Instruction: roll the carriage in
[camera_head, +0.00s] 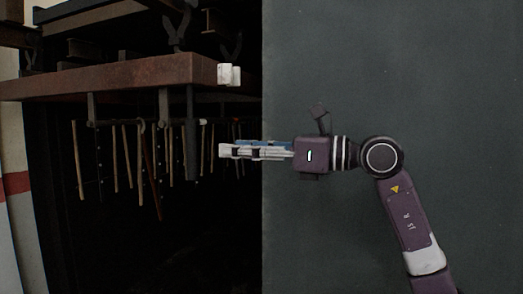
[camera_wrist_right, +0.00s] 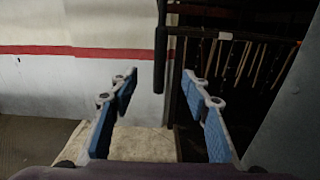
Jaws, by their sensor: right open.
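A dark vertical bar (camera_head: 191,140) hangs below the end of a rusty brown beam (camera_head: 130,78). It also shows in the right wrist view (camera_wrist_right: 160,50), in line with the gap between my fingertips. I cannot tell for certain which part is the carriage. My right gripper (camera_head: 222,150) points left, a short way right of the bar and below the beam's white end piece (camera_head: 229,75). In the right wrist view my right gripper (camera_wrist_right: 160,76) is open, with nothing between its blue-padded fingers. My left gripper is not in view.
Several long-handled tools (camera_head: 125,160) hang in a row in the dark opening behind the bar. A large dark grey panel (camera_head: 440,70) fills the right side. A white wall with a red stripe (camera_wrist_right: 60,50) stands at the left in the right wrist view.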

